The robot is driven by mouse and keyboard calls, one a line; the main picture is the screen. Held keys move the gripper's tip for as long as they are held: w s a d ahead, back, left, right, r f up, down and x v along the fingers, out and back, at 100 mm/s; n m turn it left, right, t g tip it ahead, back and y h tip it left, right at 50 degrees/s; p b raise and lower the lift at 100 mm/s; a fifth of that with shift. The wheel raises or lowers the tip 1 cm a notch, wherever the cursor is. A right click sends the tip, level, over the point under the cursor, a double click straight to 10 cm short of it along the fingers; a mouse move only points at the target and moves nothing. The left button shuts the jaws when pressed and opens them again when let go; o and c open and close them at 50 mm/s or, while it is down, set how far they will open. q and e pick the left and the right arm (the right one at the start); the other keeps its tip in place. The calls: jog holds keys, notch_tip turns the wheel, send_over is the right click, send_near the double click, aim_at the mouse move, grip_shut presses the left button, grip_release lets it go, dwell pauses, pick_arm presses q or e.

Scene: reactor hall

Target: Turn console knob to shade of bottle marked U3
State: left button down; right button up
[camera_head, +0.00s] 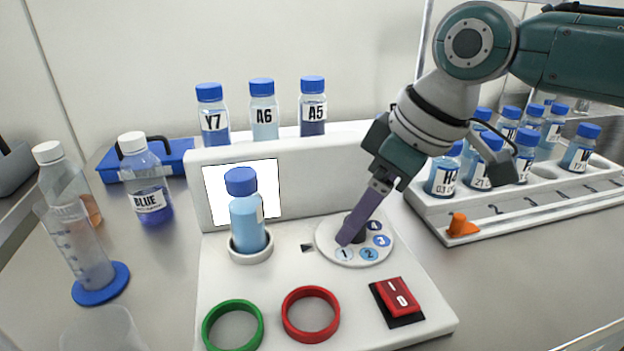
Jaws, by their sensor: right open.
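The white console (225,290) stands in the middle. Its round dial (325,240) has numbered patches 1 to 4, going from pale to dark blue. The dark knob (352,225) at the dial's centre is partly hidden by my right gripper (350,232). That gripper is open, its purple fingers pointing down at the knob. I cannot tell whether they touch it or where the knob points. A light-blue bottle (247,228) with a blue cap stands in the console's round holder (250,256); its label is turned away. No label readable as U3 shows. My left gripper is out of view.
Bottles Y7 (213,118), A6 (264,112) and A5 (312,108) stand behind the console. A white rack (500,212) of several bottles is at right, an orange piece (461,225) on its edge. Green ring (233,325), red ring (310,314) and red switch (398,297) are in front.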

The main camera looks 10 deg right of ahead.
jog(key=shift+w+a+f, duration=0.15)
jog(key=shift+f, duration=0.35)
jog(key=shift+c, duration=0.3)
grip_shut()
